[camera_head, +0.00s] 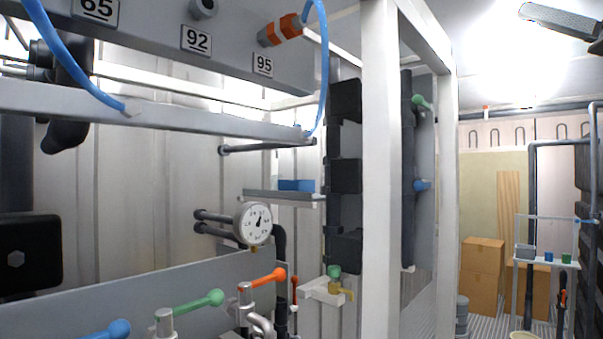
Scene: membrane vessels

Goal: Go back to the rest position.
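My gripper does not show in the head view, so its pose and what it may hold are hidden. The rest position is not marked by anything I can see. In front of me is a piping rig with a round white pressure gauge (253,223). Below it are valves with an orange handle (268,278), a green handle (200,304) and a blue handle (106,330).
A white upright post (379,170) stands right of the rig. A grey rail (150,115) crosses the upper left, with blue hoses (322,75). Cardboard boxes (482,270) and a small rack (547,264) stand far right. A dark box (30,285) is at left.

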